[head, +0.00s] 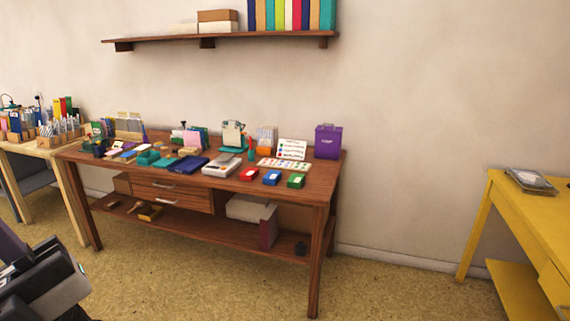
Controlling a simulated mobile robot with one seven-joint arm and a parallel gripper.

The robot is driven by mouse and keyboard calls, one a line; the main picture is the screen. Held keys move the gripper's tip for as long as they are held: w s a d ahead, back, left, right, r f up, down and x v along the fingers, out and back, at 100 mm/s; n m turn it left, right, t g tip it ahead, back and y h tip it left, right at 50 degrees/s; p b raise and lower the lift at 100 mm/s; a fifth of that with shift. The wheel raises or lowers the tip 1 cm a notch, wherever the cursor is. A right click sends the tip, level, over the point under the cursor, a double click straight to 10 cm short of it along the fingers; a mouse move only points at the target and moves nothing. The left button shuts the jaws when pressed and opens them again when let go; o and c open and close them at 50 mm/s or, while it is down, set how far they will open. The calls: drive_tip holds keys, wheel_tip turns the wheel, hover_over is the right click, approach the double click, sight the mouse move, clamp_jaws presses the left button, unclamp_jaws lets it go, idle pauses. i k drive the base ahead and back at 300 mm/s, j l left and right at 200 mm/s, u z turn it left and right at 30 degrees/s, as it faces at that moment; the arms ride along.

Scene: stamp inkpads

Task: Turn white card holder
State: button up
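A small white upright card or card stand (291,149) with coloured dots and lines of print stands toward the right back of the brown wooden table (323,180). Just left of it is a holder with pale cards and an orange base (266,140). I cannot tell for certain from here which of these is the white card holder. Part of my arm, black and grey, shows at the bottom left, well apart from the table. My gripper's fingers cannot be made out.
A purple box (328,141) stands right of the white card. Red, blue and green inkpads (271,178) line the front edge. A wall shelf (225,38) hangs above. A yellow table (530,215) stands right. The floor (400,290) between the tables is clear.

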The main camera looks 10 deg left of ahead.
sight(177, 137)
drive_tip(key=i+u, duration=0.3)
drive_tip(key=i, duration=0.25)
drive_tip(key=i+l+u, duration=0.15)
drive_tip(key=i+u, duration=0.15)
drive_tip(key=i, duration=0.3)
drive_tip(key=i+j+u, duration=0.1)
drive_tip(key=i+u, duration=0.35)
drive_tip(key=i+l+u, duration=0.1)
drive_tip(key=i+u, duration=0.35)
drive_tip(key=i+l+u, duration=0.2)
drive_tip(key=i, duration=0.4)
drive_tip(key=i+u, duration=0.2)
drive_tip(key=i, duration=0.4)
drive_tip(key=i+l+z, duration=0.15)
drive_tip(key=i+l, duration=0.3)
